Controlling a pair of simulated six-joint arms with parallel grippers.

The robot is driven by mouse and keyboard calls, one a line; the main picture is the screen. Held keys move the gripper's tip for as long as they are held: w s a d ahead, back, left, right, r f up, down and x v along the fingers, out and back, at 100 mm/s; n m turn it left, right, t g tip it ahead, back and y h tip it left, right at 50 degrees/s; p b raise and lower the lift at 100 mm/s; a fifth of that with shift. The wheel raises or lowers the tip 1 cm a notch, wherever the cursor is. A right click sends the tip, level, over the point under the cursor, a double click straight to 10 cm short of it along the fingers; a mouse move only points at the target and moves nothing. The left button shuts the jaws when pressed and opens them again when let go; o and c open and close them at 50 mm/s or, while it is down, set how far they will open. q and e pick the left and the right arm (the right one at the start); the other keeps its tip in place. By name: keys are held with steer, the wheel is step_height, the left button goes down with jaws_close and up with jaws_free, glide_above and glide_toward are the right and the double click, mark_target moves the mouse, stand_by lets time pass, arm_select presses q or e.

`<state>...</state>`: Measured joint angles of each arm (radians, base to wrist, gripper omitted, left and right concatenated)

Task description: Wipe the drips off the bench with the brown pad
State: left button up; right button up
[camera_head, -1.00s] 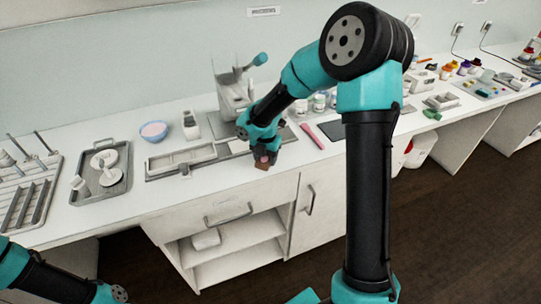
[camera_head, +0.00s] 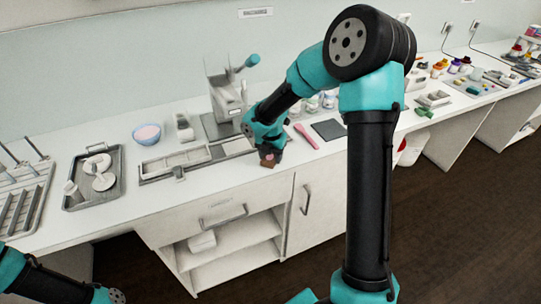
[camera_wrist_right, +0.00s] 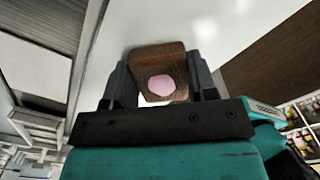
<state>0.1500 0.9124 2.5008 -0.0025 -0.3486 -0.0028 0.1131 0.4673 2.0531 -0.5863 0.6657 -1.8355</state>
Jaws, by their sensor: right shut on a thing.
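My right gripper (camera_head: 268,153) is shut on the brown pad (camera_head: 268,164), low at the bench's front edge, in front of the grey machine. In the right wrist view the pad (camera_wrist_right: 156,60) sits between the two fingers (camera_wrist_right: 160,85). A pink patch (camera_wrist_right: 161,86) shows on the pad's near face. I cannot tell from these views whether the pad touches the white bench (camera_head: 195,193). I cannot make out any drips on the bench. The gripper and forearm hide part of the bench. Of my left arm only links show at the lower left; its gripper is out of view.
The grey machine (camera_head: 224,100) stands behind. A pink spatula (camera_head: 306,137) and a dark mat (camera_head: 328,129) lie right. Bare bench shows at the front.

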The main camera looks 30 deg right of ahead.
mark_target(257, 164)
steer(key=shift+w+a, duration=0.1)
steer(key=shift+a, duration=0.65)
steer(key=shift+w+a+r, duration=0.1)
steer(key=shift+w+a, duration=0.15)
steer(key=shift+a, duration=1.1)
steer(key=shift+w+a+r, duration=0.1)
steer(key=shift+a, duration=0.3)
step_height(257, 164, up, 8)
steer(key=shift+f, duration=0.2)
